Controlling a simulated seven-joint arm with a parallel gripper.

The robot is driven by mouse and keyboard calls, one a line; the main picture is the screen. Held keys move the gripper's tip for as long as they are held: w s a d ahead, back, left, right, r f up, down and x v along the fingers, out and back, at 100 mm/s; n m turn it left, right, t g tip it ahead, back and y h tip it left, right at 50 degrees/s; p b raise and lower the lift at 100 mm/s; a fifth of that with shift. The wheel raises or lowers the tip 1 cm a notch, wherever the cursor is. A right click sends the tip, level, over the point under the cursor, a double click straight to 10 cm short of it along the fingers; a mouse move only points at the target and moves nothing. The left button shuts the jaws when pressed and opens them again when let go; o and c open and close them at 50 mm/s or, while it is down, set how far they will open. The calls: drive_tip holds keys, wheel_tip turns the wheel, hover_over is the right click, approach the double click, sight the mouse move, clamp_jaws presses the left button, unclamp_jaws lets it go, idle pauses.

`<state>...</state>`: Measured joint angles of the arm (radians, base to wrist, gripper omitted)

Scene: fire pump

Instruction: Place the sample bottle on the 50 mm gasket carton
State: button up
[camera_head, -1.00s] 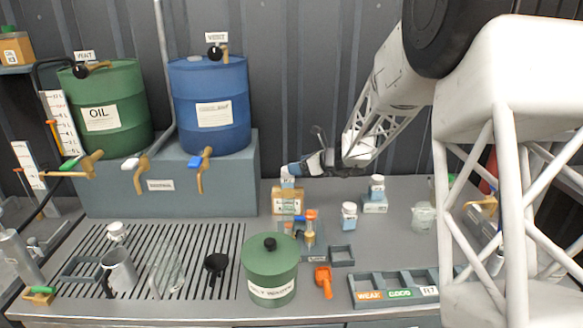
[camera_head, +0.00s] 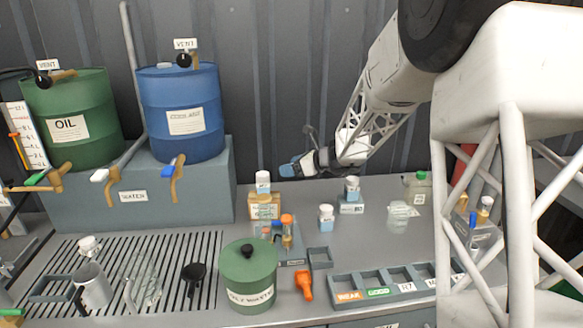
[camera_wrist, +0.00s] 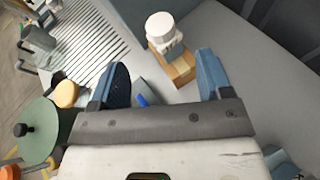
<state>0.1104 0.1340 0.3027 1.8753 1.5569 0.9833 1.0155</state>
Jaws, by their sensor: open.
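A white-capped bottle (camera_head: 263,182) with a pale blue lower part stands upright on a brown carton (camera_head: 264,206) with a white label too small to read. The wrist view shows this bottle (camera_wrist: 163,30) on the carton (camera_wrist: 180,68), beyond my fingertips. My gripper (camera_head: 290,168) is open and empty, up and right of that bottle and apart from it. Its two blue fingers (camera_wrist: 162,78) are spread in the wrist view. A similar bottle (camera_head: 326,217) stands on the bench. Another bottle (camera_head: 352,187) stands on a small pale carton (camera_head: 351,206). I cannot read which carton is 50 mm.
A green lidded pot (camera_head: 248,275), orange scoop (camera_head: 304,283) and labelled divided tray (camera_head: 380,290) are in front. A clear beaker (camera_head: 398,217) stands to the right. The blue drum (camera_head: 180,112) stands on a grey block at the left. Bench behind the cartons is clear.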

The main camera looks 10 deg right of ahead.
idle(0.3)
drive_tip(key=s+a+r+n+g+h, duration=0.1)
drive_tip(key=s+r+n+g+h, duration=0.15)
drive_tip(key=s+n, duration=0.65)
drive_tip(key=s+a+r+n+g+h, duration=0.1)
drive_tip(key=s+r+n+g, duration=0.2)
drive_tip(key=s, duration=1.3)
drive_tip(key=s+d+n+h, duration=0.4)
drive_tip(key=s+n, duration=0.2)
drive_tip(key=s, duration=0.7)
drive_tip(key=s+d+n+h, duration=0.4)
drive_tip(key=s+n, duration=0.3)
drive_tip(key=s, duration=0.6)
drive_tip(key=shift+s+d+f+t, duration=0.15)
drive_tip(key=shift+f+t, duration=0.2)
drive_tip(key=shift+t, duration=0.1)
